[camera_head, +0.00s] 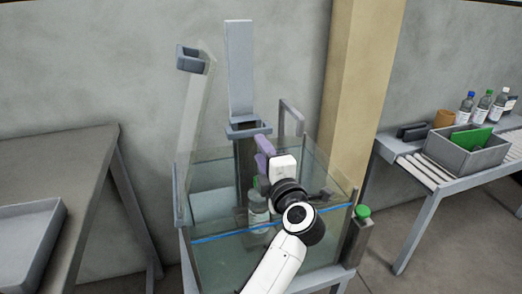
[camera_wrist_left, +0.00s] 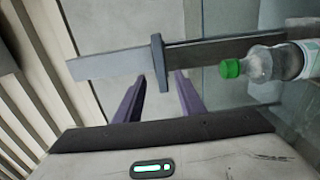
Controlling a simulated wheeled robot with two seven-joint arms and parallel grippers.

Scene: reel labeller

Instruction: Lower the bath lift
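The bath is a clear glass tank (camera_head: 215,262) with a blue line across its front. The lift's grey upright (camera_head: 239,70) stands at its back, with a bracket (camera_head: 248,130) on it. A bottle with a green cap (camera_head: 258,212) is low in the tank, partly behind my arm; it also shows in the left wrist view (camera_wrist_left: 262,66). My left gripper (camera_head: 260,148) is over the tank by the bracket, purple fingers apart. In the left wrist view the grey bar's collar (camera_wrist_left: 159,62) lies between the fingertips (camera_wrist_left: 162,76); contact is unclear. My right gripper is not in view.
A green button (camera_head: 362,211) tops a post at the tank's right. A tilted clear panel (camera_head: 196,120) stands at its left. A table with a grey tray (camera_head: 30,240) is left. A roller bench with a grey bin (camera_head: 465,155) and several bottles is right, beyond a tan pillar (camera_head: 355,80).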

